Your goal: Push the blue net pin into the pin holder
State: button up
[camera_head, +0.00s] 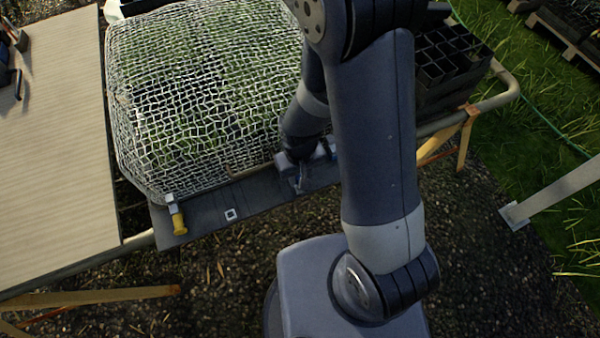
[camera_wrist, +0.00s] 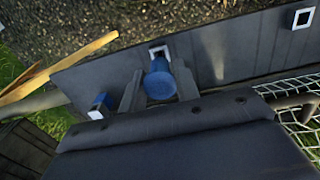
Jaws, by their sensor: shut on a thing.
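My gripper (camera_wrist: 160,77) is shut on the blue net pin (camera_wrist: 159,84), whose round blue end shows between the two fingers in the wrist view. A white-rimmed square pin holder (camera_wrist: 159,53) on the dark strip (camera_wrist: 110,62) shows just beyond the pin. The pin lines up closely with it; I cannot tell how deep it sits. In the head view my gripper (camera_head: 300,183) is low at the strip's edge, and my arm hides most of the pin and holder.
An empty square holder (camera_head: 230,214) lies to the left on the strip. A yellow pin (camera_head: 178,219) stands at its left end. Another blue piece (camera_wrist: 100,103) is left of my gripper in the wrist view. Wire netting (camera_head: 200,90) bulges behind. Black trays (camera_head: 450,55) stand right.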

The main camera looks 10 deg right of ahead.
jog(key=shift+f+b, duration=1.05)
jog(key=shift+f, duration=0.2)
jog(key=o, duration=1.9)
jog(key=shift+r, duration=0.1)
jog(key=shift+r, duration=0.15)
jog(key=shift+r+p, duration=1)
jog(key=shift+r, duration=0.05)
jog(key=shift+r+p, duration=2.15)
jog(key=shift+r, duration=0.7)
jog(key=shift+w+r, duration=0.1)
